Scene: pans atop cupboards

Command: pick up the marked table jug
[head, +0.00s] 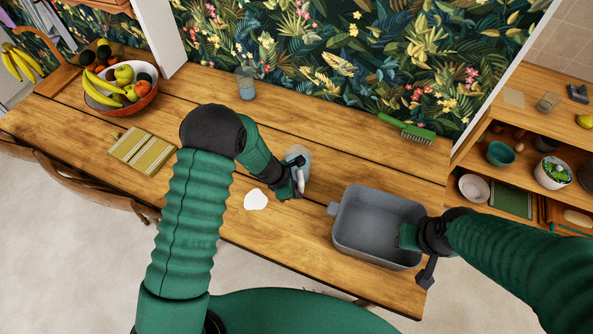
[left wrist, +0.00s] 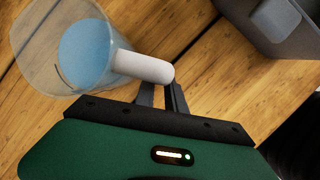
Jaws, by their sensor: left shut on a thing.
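A clear jug (head: 297,154) with blue inside and a white handle is at the middle of the wooden table. In the left wrist view the clear jug (left wrist: 42,45) is at the upper left, and its white handle (left wrist: 142,66) reaches toward my fingers. My left gripper (head: 296,186) is shut on the handle; its dark fingers (left wrist: 165,95) show at the handle's end. The gripper partly hides the jug in the head view; I cannot tell whether its base touches the table. My right gripper (head: 428,270) is beside the grey bin's right side; its jaws are unclear.
A grey bin (head: 352,236) stands at the table's right. A white patch (head: 256,199) lies left of my left gripper. Shelves (head: 541,101) stand right.

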